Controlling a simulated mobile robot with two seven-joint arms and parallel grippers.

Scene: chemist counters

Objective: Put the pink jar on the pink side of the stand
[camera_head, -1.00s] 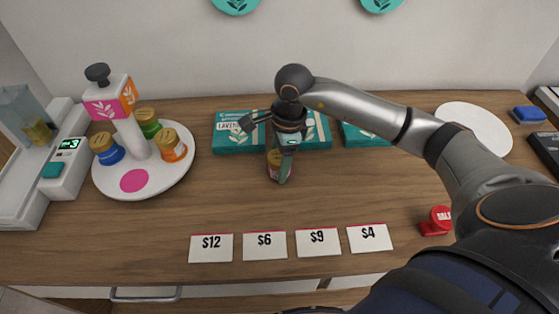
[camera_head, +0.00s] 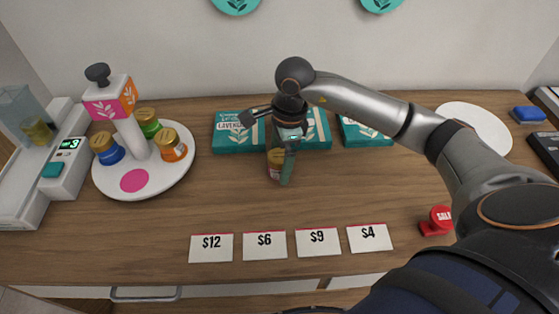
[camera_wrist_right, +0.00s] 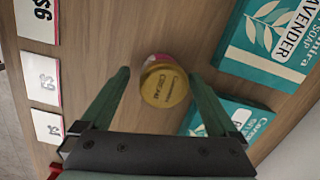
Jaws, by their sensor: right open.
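The pink jar (camera_head: 275,164) has a gold lid and stands on the wooden counter in front of the teal boxes. Its gold lid also shows in the right wrist view (camera_wrist_right: 164,86), with a bit of pink beside it. My right gripper (camera_head: 284,178) is open at the jar, its two fingers on either side of it in the wrist view, with a visible gap at the left finger. The white round stand (camera_head: 110,186) is at the left, with a bare pink spot (camera_head: 134,180) at its front. It holds a blue, a green and an orange jar around a post. My left gripper is not in view.
Teal soap boxes (camera_head: 238,143) lie behind the jar. Several price cards (camera_head: 265,246) lie along the front edge. A white scale (camera_head: 60,160) stands left of the stand. A red sale stamp (camera_head: 437,220) and a white plate (camera_head: 474,122) are at the right. Counter between stand and jar is clear.

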